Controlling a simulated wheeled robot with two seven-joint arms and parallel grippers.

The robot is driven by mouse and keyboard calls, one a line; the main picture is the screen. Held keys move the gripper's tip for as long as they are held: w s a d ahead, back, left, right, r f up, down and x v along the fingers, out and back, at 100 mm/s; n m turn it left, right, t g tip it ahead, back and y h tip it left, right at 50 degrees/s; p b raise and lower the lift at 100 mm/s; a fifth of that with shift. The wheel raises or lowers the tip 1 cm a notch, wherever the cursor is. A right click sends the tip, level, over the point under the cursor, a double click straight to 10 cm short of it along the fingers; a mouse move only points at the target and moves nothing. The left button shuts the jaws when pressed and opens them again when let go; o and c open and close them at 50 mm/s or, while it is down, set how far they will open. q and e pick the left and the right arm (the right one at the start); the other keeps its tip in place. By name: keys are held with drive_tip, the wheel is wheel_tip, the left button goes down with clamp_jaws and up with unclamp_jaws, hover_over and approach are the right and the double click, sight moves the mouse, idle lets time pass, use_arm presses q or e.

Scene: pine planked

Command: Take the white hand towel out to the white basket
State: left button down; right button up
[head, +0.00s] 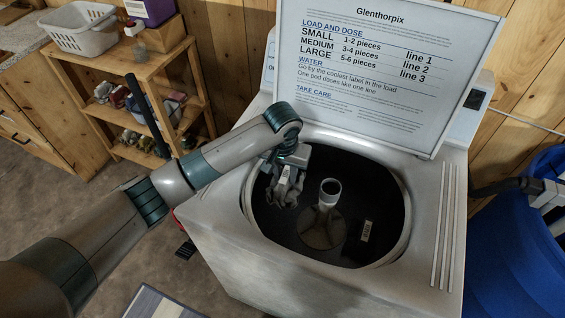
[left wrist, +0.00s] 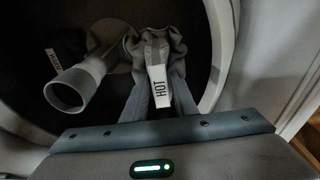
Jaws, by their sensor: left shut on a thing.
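My left gripper (head: 287,190) is inside the open washer tub (head: 252,205), left of the central agitator post (head: 330,192). It is shut on a crumpled, pale grey-white cloth, which looks like the hand towel (head: 283,196). The white basket (head: 80,30) stands on top of the wooden shelf at the upper left. My right gripper is not in view.
The raised washer lid (head: 385,70) carries a load chart and stands behind the tub. A dark item with a pale label (head: 367,231) lies in the tub. A purple container (head: 152,10) stands right of the basket. A blue bin (head: 515,255) is at the right.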

use_arm(q)
drive_tip(key=shift+n, duration=0.4)
drive_tip(key=r, duration=0.2)
drive_tip(key=s+r, duration=0.1)
drive_tip(key=r, duration=0.1)
drive_tip(key=r+b, duration=0.1)
drive_tip(key=shift+s+r, duration=0.3)
drive_tip(key=shift+r, duration=0.1)
drive_tip(key=s+a+r+n+b, duration=0.1)
drive_tip(key=s+a+r, duration=0.3)
drive_tip(key=s+r, duration=0.1)
drive_tip(key=s+a+r+n+b, duration=0.1)
drive_tip(key=s+a+r, duration=0.2)
drive_tip(key=s+r, duration=0.2)
drive_tip(key=s, duration=0.2)
drive_tip(key=shift+s+a+n, duration=0.35)
drive_tip(key=shift+s+n, duration=0.05)
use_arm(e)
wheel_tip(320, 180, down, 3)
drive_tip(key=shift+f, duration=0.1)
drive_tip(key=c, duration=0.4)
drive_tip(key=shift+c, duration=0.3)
